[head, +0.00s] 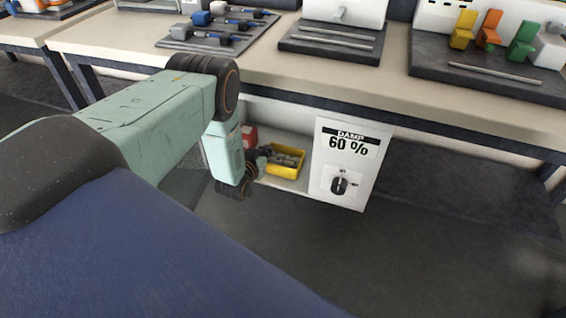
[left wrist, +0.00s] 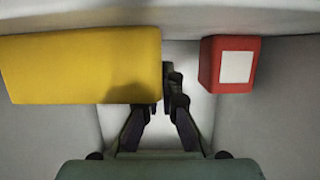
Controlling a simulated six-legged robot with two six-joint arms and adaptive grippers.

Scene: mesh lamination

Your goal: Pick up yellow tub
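The yellow tub (head: 297,171) sits low under the table on a light shelf, with grey parts inside it in the head view. In the left wrist view the tub (left wrist: 75,65) shows as a plain yellow wall. My left gripper (head: 264,156) is at the tub's left end. In the left wrist view its fingers (left wrist: 162,88) come close together at the tub's end wall, one outside it and the other partly hidden behind the yellow. It looks shut on that wall; the contact itself is hard to see. My right gripper is not in view.
A red box (head: 249,137) with a white label, clear in the left wrist view (left wrist: 213,65), stands beside the tub. A white panel (head: 349,160) reading "DAMP 60 %" with a knob is close on the right. The table edge (head: 400,108) is overhead.

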